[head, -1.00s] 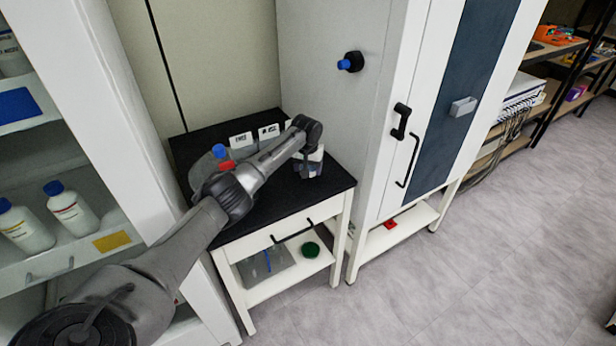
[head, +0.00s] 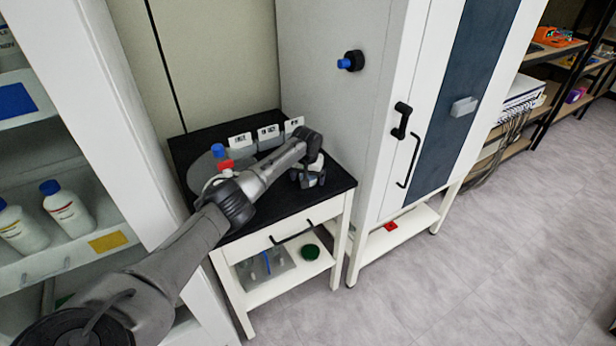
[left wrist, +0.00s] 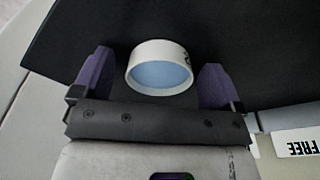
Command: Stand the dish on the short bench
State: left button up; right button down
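The dish (left wrist: 160,68) is a small round white cup with a pale blue inside and a dark mark on its wall, in the left wrist view. It shows against the black top of the short bench (head: 275,205); whether its base touches the top is not clear. My left gripper (head: 308,178) is low over the bench's right part. In the left wrist view its two purple fingers (left wrist: 158,62) are spread either side of the dish, with a narrow dark gap at each side. In the head view the gripper largely hides the dish. My right gripper is not in view.
Several label cards (head: 268,132) stand along the bench's back, with a blue-capped item (head: 218,151) and a red item (head: 225,164) at left. The tall white cabinet (head: 330,100) bounds the bench at right. The bench's front middle is clear.

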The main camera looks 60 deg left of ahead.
pick_arm(q)
jog(key=shift+r, duration=0.1)
notch_tip(320, 180, up, 12)
jog(key=s+d+p, duration=0.1)
jog(key=p, duration=0.3)
jog(key=s+d+f+m, duration=0.45)
jog(key=d+f, duration=0.65)
jog(key=d, duration=0.3)
jog(key=s+d+f+m, duration=0.45)
jog(key=d+f, duration=0.55)
jog(key=d, duration=0.3)
jog(key=s+d+f+m+t+h, duration=0.1)
jog(key=s+d+f, duration=0.2)
jog(key=s+d, duration=0.85)
jog(key=s+d+r, duration=0.1)
jog(key=s+r, duration=0.2)
jog(key=s, duration=0.4)
jog(key=s+d+r+t, duration=0.1)
jog(key=s+d+r, duration=0.1)
jog(key=s, duration=0.6)
jog(key=shift+d+r, duration=0.2)
jog(key=shift+r, duration=0.25)
jog(key=shift+w, duration=0.1)
